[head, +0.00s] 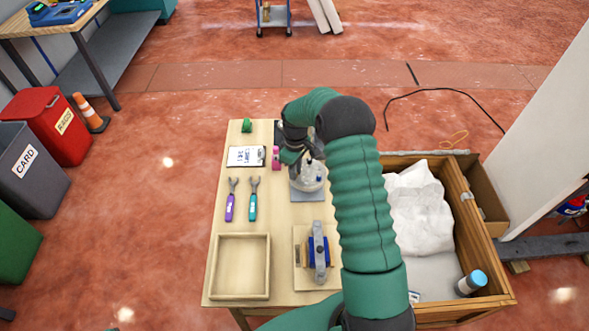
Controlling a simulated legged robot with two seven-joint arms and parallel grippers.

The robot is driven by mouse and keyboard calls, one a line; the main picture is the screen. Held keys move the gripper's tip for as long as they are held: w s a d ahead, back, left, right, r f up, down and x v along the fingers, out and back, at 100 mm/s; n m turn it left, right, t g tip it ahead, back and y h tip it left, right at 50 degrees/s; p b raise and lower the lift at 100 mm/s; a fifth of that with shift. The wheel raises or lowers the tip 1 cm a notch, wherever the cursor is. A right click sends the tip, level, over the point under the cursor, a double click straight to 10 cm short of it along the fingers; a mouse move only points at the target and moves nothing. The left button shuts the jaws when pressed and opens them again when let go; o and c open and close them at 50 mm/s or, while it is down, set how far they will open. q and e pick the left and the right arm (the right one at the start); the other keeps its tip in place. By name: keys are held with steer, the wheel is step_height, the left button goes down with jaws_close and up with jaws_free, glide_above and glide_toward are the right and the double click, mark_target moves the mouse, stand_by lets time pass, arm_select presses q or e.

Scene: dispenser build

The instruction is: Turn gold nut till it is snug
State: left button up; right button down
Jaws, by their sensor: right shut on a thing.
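My right arm reaches over the table from the lower right and bends back at the top. Its gripper (301,163) points down at a clear, rounded dispenser (312,178) on a grey mat (308,197). The gripper is shut on a small part at the dispenser that its fingers and wrist hide. I cannot make out the gold nut in this view. Two wrenches, one with a purple handle (230,207) and one with a teal handle (252,207), lie left of the mat. My left gripper is not in view.
An empty wooden tray (240,292) sits at the table's front left. A blue and grey clamp-like fixture (318,252) stands right of it. A label card (246,156), a pink bottle (276,157) and a green item (247,125) lie farther back. A wooden crate (455,200) stands at the right.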

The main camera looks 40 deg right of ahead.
steer(key=m+p, duration=0.1)
steer(key=m, duration=0.4)
steer(key=shift+d+m, duration=0.1)
steer(key=shift+m, duration=0.2)
steer(key=m+p, duration=0.1)
steer(key=m, duration=0.4)
steer(key=shift+m, duration=0.4)
steer(key=shift+s, duration=0.1)
steer(key=c, duration=1.4)
jaws_free()
step_height(320, 180, up, 17)
steer(key=shift+f+b, duration=0.15)
steer(key=shift+b, duration=0.3)
